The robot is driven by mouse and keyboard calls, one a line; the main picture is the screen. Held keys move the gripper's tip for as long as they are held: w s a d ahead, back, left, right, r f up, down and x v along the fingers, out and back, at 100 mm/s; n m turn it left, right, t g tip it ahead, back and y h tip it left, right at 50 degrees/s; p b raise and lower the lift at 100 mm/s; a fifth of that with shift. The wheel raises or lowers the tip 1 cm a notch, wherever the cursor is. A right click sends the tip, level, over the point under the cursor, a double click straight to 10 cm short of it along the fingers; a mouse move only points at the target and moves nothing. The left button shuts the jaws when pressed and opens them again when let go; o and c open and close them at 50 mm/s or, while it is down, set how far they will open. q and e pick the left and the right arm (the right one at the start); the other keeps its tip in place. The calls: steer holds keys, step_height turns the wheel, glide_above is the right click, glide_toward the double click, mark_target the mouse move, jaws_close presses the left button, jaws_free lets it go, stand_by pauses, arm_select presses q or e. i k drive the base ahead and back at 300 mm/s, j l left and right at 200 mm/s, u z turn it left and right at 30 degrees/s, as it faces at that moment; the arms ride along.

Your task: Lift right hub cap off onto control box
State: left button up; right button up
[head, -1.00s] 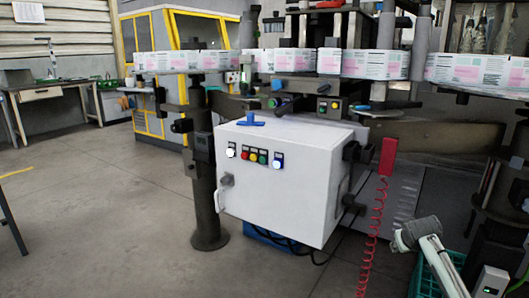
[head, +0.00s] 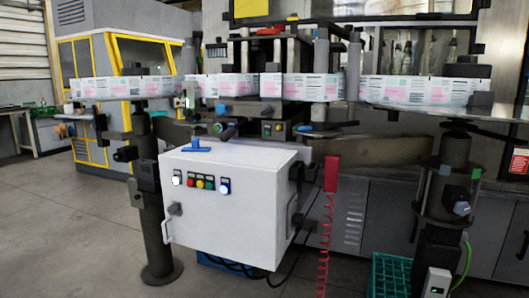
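The white control box (head: 225,215) stands left of centre, with coloured buttons on its front. A blue T-shaped piece (head: 197,147) lies on its top, and the rest of the top is bare. The right label reel (head: 410,93) is held level behind and to the right. A dark block (head: 467,69) stands on it near its right end; it may be the right hub cap, but it is too small to tell. Neither of my grippers shows in the head view.
A red holder (head: 332,174) with a coiled red cord hangs right of the control box. A green crate (head: 389,274) is on the floor at lower right. A dark post (head: 155,225) stands left of the box. The floor at left is clear.

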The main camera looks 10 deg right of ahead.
mark_target(467, 66)
steer(key=z, duration=1.45)
steer(key=j+z, duration=0.1)
steer(key=j, duration=0.2)
steer(key=i+j+z, duration=0.1)
steer(key=j, duration=0.25)
